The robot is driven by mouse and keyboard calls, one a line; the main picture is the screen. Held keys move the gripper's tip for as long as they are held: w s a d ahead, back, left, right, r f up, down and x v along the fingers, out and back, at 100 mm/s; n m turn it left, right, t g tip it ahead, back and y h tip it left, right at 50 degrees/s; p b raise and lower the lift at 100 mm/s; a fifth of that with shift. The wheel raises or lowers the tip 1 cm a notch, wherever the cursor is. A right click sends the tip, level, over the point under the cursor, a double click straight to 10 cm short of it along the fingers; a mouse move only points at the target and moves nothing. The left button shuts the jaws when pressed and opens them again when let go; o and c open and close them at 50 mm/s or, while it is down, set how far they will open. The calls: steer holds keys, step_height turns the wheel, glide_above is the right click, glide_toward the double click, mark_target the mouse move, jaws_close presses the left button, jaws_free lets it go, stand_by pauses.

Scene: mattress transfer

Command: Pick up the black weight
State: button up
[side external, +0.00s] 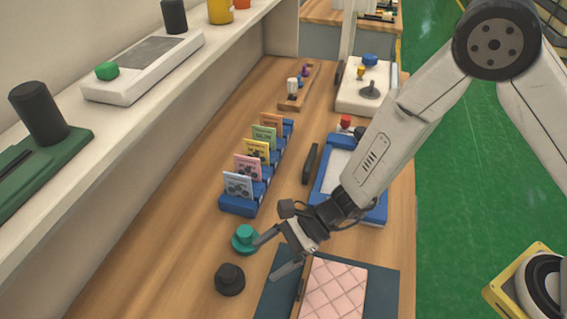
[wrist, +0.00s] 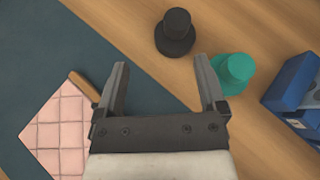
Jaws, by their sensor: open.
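The black weight (side external: 230,279) stands upright on the wooden table, left of the dark mat. It also shows in the wrist view (wrist: 175,33), beyond my fingertips and between their lines. My gripper (side external: 265,256) is open and empty above the table, near the mat's edge; its two fingers show in the wrist view (wrist: 160,75). A teal weight (side external: 245,238) stands just behind the black one, close to one finger. In the wrist view the teal weight (wrist: 235,70) is right beside the right finger; I cannot tell whether they touch.
A pink quilted mattress (side external: 335,289) lies on the dark mat (side external: 382,292). A blue card rack (side external: 240,206) with several cards stands behind the weights. A blue tray (side external: 376,212) lies under my arm. A shelf (side external: 150,105) runs along the left. The table left of the black weight is clear.

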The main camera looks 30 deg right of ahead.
mark_target(220, 277)
steer(key=shift+w+a+f+m+t+y, duration=0.15)
steer(key=shift+w+a+f+m+t, duration=0.2)
steer(key=shift+a+m, duration=0.15)
steer(key=shift+w+a+f+m+t+y, duration=0.1)
steer(key=shift+w+a+f+m+t, duration=0.15)
steer(key=shift+a+m+t, duration=0.2)
steer(key=shift+w+a+f+m+t+y, duration=0.15)
steer(key=shift+w+a+f+m+t, duration=0.15)
steer(key=shift+a+m, duration=0.25)
steer(key=shift+x, duration=3.8)
steer(key=shift+s, duration=0.15)
jaws_close()
